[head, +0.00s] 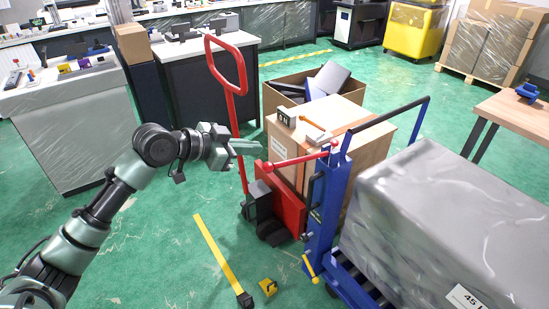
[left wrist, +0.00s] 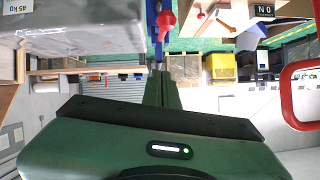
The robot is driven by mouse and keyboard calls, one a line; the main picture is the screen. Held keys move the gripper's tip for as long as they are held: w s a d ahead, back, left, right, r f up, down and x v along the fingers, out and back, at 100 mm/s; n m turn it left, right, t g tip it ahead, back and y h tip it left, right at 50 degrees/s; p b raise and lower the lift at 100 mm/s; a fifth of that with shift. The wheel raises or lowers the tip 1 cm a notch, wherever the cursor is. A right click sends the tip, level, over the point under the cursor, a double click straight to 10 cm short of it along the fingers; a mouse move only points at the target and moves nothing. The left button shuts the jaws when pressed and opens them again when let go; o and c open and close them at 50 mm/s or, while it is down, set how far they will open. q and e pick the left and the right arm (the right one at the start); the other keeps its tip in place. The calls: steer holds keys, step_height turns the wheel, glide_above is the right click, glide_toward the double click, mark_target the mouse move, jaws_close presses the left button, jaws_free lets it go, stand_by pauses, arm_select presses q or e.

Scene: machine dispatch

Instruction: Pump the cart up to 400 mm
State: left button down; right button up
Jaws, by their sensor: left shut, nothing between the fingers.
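The blue cart's upright mast (head: 330,205) stands right of centre, with a red lever (head: 300,158) sticking out to the left and ending in a red knob. The cart carries a grey wrapped load (head: 450,215) labelled 45. A yellow pedal or small lever (head: 311,268) sits low on the mast. My left gripper (head: 256,147) is shut and empty, just above and left of the red knob, apparently apart from it. In the left wrist view, which is upside down, the shut fingers (left wrist: 160,75) point toward the red knob (left wrist: 167,20). My right gripper is not in view.
A red hand truck or pallet jack (head: 280,205) with a tall loop handle (head: 228,75) stands beside the cart, close to my left gripper. A cardboard box (head: 360,120) is behind the mast. A yellow strip (head: 218,253) and small yellow object (head: 268,287) lie on the green floor.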

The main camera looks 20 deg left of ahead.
arm_select(q)
steer(key=p, duration=0.2)
glide_above(274, 165)
steer(key=d, duration=0.1)
step_height(274, 165, down, 4)
steer(key=f, duration=0.3)
steer(key=shift+w+a+p, duration=0.1)
steer(key=shift+a+p, duration=0.15)
steer(key=shift+p, duration=0.05)
steer(key=shift+a+f, duration=0.25)
steer(key=shift+f, duration=0.3)
